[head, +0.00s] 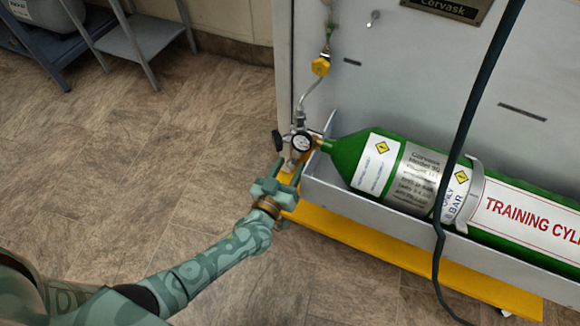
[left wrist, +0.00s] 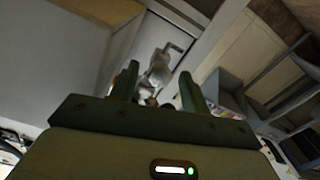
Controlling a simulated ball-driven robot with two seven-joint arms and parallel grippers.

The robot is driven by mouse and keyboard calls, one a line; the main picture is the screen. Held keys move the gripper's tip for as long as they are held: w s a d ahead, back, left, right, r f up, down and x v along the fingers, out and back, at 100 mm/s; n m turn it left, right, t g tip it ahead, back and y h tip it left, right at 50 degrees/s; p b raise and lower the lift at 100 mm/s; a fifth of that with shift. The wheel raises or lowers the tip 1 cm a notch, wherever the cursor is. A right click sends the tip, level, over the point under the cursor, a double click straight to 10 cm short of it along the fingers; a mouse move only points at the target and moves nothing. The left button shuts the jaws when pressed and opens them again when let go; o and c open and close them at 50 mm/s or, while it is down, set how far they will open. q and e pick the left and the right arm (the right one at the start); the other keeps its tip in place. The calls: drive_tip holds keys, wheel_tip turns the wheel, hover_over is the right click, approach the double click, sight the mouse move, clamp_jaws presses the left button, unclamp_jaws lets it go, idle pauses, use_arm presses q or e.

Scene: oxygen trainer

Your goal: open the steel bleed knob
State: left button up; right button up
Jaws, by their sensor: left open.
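A regulator with a round gauge (head: 301,143) sits at the neck of the green cylinder (head: 345,150) in the head view. A black knob (head: 277,140) is on its left side. A small steel part under the gauge, seemingly the bleed knob (head: 291,163), is partly hidden by my fingers. My left gripper (head: 286,172) is open just below it, fingers pointing up toward the regulator. In the left wrist view, a grey metal part (left wrist: 160,70) shows between the open fingers (left wrist: 158,88); contact cannot be told. My right gripper is not in view.
The cylinder lies in a grey tray (head: 375,222) above a yellow base strip (head: 400,255). A dark hose (head: 470,110) hangs across the cylinder. A yellow hex fitting (head: 320,66) is on the pipe above. A blue-grey stand (head: 135,40) is at upper left. The floor at left is clear.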

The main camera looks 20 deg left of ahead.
use_arm(q)
drive_tip(key=shift+w, duration=0.2)
drive_tip(key=c, duration=1)
